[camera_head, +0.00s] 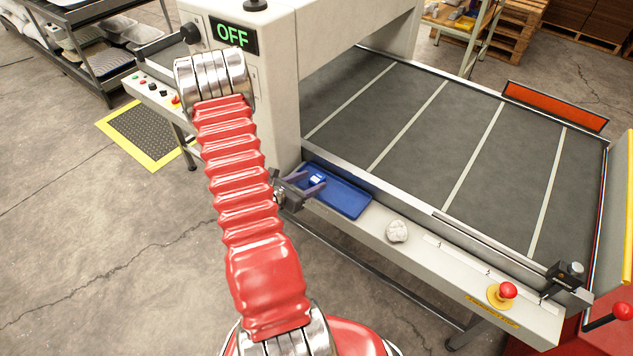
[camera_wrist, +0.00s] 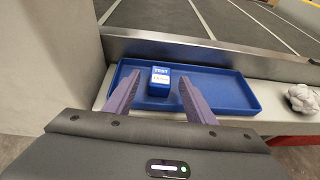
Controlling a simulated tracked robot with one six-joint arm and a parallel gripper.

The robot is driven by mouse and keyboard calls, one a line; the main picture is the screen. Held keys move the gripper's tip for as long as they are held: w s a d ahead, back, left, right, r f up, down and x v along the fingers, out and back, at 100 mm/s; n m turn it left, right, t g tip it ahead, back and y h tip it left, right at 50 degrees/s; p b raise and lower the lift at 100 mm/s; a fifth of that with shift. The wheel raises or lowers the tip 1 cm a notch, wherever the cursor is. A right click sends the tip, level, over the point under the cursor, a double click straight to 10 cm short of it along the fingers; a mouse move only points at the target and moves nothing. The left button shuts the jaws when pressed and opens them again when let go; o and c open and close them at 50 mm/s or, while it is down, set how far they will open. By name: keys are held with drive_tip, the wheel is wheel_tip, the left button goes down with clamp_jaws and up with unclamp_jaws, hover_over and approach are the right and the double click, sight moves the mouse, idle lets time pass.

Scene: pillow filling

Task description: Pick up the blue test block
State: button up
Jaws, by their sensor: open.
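The blue test block (camera_wrist: 159,82) stands in the left half of a blue tray (camera_wrist: 225,92), with a white label and the word TEST on it. In the head view the block (camera_head: 316,179) is a small blue and white shape in the tray (camera_head: 345,197), close to my gripper (camera_head: 318,184). In the wrist view my gripper (camera_wrist: 158,95) is open, its two purple fingers spread with the block seen between and slightly beyond their tips. No contact with the block shows.
A whitish crumpled lump (camera_head: 397,231) lies on the ledge right of the tray. The machine's pale housing (camera_head: 270,100) with an OFF display rises left of the tray. A dark conveyor belt (camera_head: 420,120) lies behind a metal rail. A red knob (camera_head: 508,290) sits farther right.

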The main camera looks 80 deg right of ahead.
drive_tip(key=shift+x, duration=0.9)
drive_tip(key=shift+c, duration=0.3)
drive_tip(key=c, duration=1.1)
